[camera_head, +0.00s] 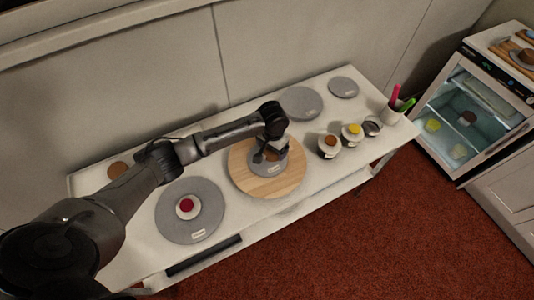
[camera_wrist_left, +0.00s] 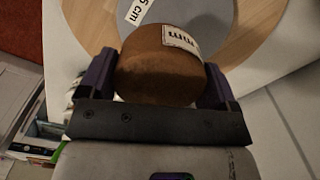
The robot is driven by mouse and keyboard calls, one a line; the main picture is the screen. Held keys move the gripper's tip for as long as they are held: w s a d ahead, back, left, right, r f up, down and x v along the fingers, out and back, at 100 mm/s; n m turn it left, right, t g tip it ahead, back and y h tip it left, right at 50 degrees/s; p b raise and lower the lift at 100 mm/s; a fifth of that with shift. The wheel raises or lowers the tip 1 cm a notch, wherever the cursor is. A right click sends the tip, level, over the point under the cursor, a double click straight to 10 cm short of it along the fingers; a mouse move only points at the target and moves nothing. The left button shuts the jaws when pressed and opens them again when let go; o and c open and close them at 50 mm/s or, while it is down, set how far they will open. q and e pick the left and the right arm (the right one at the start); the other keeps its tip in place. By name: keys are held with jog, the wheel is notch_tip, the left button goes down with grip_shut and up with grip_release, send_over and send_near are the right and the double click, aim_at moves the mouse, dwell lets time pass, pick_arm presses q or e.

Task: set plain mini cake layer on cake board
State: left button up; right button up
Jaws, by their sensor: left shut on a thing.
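My left gripper (camera_head: 270,150) is shut on a brown mini cake layer (camera_wrist_left: 160,62) with a white label on it. In the left wrist view the layer sits between the two dark fingers. The board also shows in the left wrist view (camera_wrist_left: 205,14). The gripper is over the board in the head view; whether the layer touches it I cannot tell. My right gripper is not in view.
A grey disc (camera_head: 170,222) with a small red-topped item (camera_head: 186,205) lies left. Grey discs (camera_head: 301,103) (camera_head: 343,87) lie at the back. Small pots (camera_head: 329,146) (camera_head: 352,133) and a utensil cup (camera_head: 393,112) stand right. A glass-fronted fridge (camera_head: 470,115) is beyond the table.

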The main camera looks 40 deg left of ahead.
aim_at(267, 153)
pick_arm(q)
jog(key=shift+s+a+f, duration=0.25)
jog(key=shift+a+f, duration=0.3)
jog(key=shift+a, duration=0.35)
jog(key=shift+f+b, duration=0.35)
jog(key=shift+f, duration=1.65)
jog(key=shift+f, duration=0.1)
jog(key=o, duration=0.8)
jog(key=shift+c, duration=0.2)
